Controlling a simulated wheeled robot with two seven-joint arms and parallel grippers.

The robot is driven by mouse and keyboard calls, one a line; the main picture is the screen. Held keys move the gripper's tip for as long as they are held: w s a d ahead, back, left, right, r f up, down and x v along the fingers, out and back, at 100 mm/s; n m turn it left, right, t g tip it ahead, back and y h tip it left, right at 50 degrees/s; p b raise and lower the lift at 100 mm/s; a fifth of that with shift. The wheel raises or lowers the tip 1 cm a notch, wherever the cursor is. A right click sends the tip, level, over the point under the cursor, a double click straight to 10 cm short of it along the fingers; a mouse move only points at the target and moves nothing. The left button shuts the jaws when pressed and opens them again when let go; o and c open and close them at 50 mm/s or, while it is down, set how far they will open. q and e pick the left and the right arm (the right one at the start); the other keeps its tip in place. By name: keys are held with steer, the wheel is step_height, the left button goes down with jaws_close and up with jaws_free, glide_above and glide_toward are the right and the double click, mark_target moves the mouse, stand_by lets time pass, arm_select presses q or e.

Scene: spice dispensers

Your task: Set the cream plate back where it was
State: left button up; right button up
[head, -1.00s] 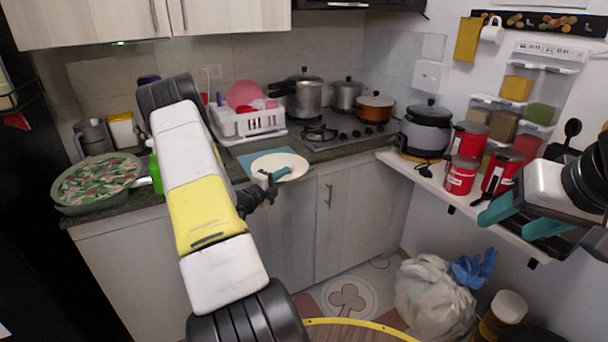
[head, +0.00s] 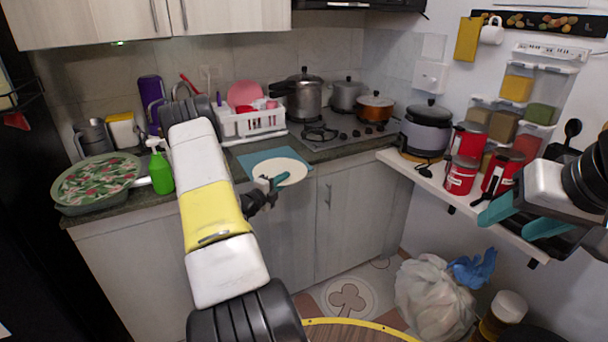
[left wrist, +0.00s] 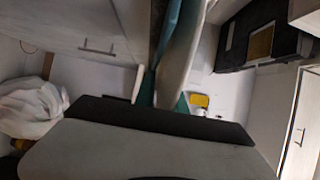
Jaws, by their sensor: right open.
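The cream plate (head: 282,168) is near the front edge of the counter, in front of the dish rack, overlapping a blue mat (head: 250,159) in the head view. My left gripper (head: 275,182) is shut on its near rim, with one teal finger over the top face. In the left wrist view the plate (left wrist: 181,55) shows nearly edge-on against the teal fingers (left wrist: 163,85). Whether the plate touches the mat I cannot tell. My right gripper (head: 522,218) is open and empty at the right, near the white shelf.
A white dish rack (head: 250,124) stands behind the plate, with a stove (head: 335,130) and pots to its right.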

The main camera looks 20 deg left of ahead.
arm_select(q)
steer(key=o, duration=0.4)
steer(key=shift+c, duration=0.2)
